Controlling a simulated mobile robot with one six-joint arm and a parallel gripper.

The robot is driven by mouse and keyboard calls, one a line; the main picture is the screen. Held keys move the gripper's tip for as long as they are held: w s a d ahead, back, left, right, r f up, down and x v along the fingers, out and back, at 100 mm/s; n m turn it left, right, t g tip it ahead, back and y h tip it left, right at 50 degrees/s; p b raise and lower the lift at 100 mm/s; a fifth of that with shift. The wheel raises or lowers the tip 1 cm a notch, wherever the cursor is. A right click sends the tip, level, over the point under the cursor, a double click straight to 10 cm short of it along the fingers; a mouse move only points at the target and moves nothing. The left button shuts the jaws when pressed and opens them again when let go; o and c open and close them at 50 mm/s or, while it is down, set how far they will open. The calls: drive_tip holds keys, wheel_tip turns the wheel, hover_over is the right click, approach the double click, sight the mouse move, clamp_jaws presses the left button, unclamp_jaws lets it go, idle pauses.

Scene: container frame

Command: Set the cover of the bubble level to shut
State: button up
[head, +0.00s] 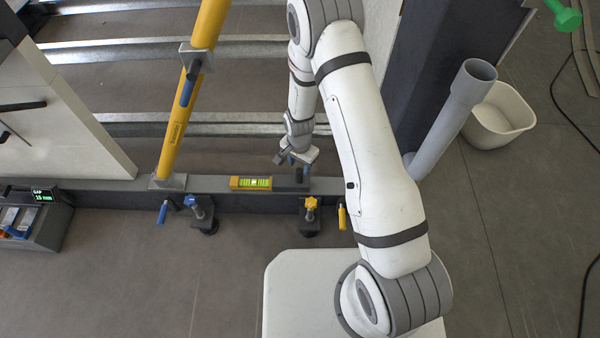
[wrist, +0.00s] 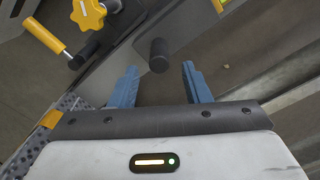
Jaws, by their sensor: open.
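The bubble level (head: 250,183) is a yellow bar with a bright green vial, lying on the grey floor beam in the head view. Its vial shows uncovered. A dark grey piece (head: 288,185) adjoins its right end; I cannot tell for sure whether this is the cover. My gripper (head: 299,159) is above the beam, just right of the level. In the wrist view my gripper (wrist: 161,84) has its two blue fingers apart with nothing held. A dark round knob (wrist: 158,55) stands just beyond the fingertips, roughly between them. The level itself is not clear in the wrist view.
A yellow diagonal post (head: 187,95) rises left of the level. Blue-knobbed (head: 197,207) and yellow-knobbed (head: 311,205) clamps sit along the beam's front. A grey pipe (head: 455,115) and white bin (head: 500,117) stand at right. The front floor is mostly clear.

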sight(299, 169)
wheel_tip(299, 169, down, 6)
drive_tip(key=shift+r+b, duration=0.15)
drive_tip(key=shift+b, duration=0.75)
drive_tip(key=shift+c, duration=0.4)
clamp_jaws()
